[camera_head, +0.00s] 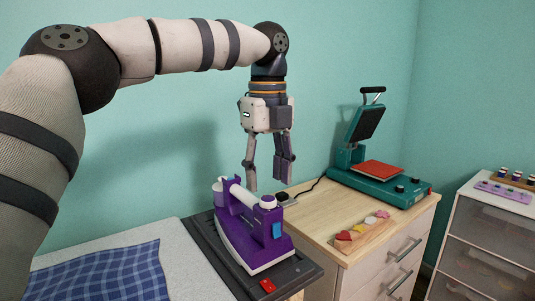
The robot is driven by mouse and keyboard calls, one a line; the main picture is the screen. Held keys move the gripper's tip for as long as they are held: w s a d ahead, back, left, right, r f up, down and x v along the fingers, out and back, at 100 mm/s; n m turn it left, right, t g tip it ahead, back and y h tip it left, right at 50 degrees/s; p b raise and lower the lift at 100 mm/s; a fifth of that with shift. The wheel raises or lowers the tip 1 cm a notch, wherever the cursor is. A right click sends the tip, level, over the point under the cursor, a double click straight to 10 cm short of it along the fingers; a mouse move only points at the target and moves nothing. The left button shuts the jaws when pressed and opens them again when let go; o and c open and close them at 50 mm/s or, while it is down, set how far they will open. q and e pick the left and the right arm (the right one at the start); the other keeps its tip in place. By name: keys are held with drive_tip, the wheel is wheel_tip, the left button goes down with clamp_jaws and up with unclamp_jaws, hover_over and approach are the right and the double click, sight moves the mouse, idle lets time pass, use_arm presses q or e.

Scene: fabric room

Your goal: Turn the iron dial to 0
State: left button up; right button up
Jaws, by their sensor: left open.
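The purple and white iron (249,240) sits on a dark grey stand (205,238) at the end of a grey padded board. It has a white handle (243,195) and a round white knob-like part (268,201) at the handle's right end. I cannot tell for sure whether this part is the dial, and no numbers are readable. My left gripper (268,182) points down above the iron, fingers apart and empty. Its fingertips are close to the handle in the picture, but whether they touch it is unclear. My right gripper is out of view.
A teal heat press (380,187) with a raised lid stands on the wooden cabinet (325,215). A small tray of coloured pieces (361,233) lies at its front. Blue plaid cloth (105,275) lies at left. A white drawer unit (490,240) stands at right.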

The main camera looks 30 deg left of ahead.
sight(268, 199)
use_arm(q)
wheel_tip(268, 199, up, 8)
drive_tip(key=shift+r, duration=0.25)
